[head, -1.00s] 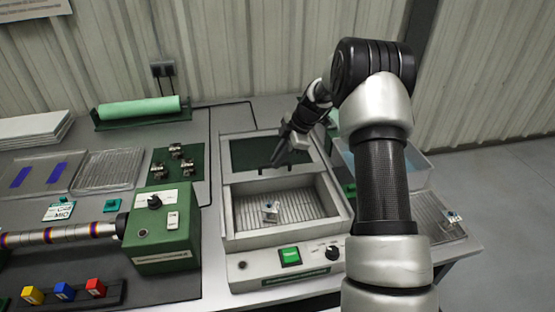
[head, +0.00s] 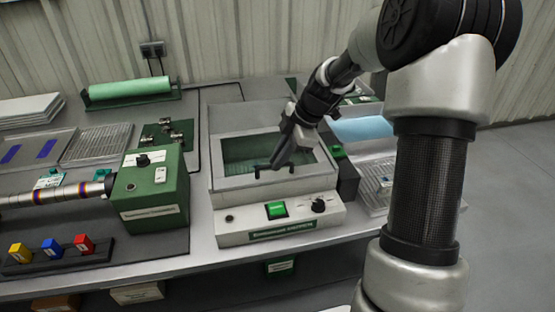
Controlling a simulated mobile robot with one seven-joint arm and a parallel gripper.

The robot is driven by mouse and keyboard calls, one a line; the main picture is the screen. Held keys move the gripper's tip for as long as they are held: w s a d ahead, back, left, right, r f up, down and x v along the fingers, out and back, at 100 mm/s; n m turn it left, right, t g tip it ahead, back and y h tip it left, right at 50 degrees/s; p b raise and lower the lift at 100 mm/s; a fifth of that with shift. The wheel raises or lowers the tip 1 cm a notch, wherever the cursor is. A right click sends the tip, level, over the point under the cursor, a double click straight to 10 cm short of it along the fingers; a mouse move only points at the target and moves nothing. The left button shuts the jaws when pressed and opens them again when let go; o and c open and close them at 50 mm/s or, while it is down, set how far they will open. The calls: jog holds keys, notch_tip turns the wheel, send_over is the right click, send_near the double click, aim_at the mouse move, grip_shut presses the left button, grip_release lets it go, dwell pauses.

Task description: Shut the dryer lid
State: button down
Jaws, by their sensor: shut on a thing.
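The dryer (head: 240,226) is a light grey box with a front panel on the bench, in the middle of the head view. Its lid (head: 232,185) is a pale frame around a dark green see-through pane. The lid lies down over the chamber; I cannot tell if its front edge is fully flush. A dark handle (head: 262,174) is at the lid's front edge. My gripper (head: 279,162) reaches down from the upper right and is shut on the handle, covering its middle. The chamber inside shows only dimly through the pane.
The dryer's front panel has a green switch (head: 276,210) and a black knob (head: 318,205). A green control box (head: 155,195) stands close on the left. A tray of blue liquid (head: 362,129) is at the right, behind my arm.

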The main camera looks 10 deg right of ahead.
jog(key=shift+s+f, duration=0.1)
jog(key=shift+s, duration=0.1)
jog(key=c, duration=1.8)
grip_release()
jog(key=shift+s, duration=0.1)
jog(key=shift+d+r, duration=0.15)
jog(key=shift+r, duration=0.25)
jog(key=p+v, duration=0.2)
jog(key=v, duration=1.4)
jog(key=shift+d+r, duration=0.25)
jog(key=shift+r, duration=0.1)
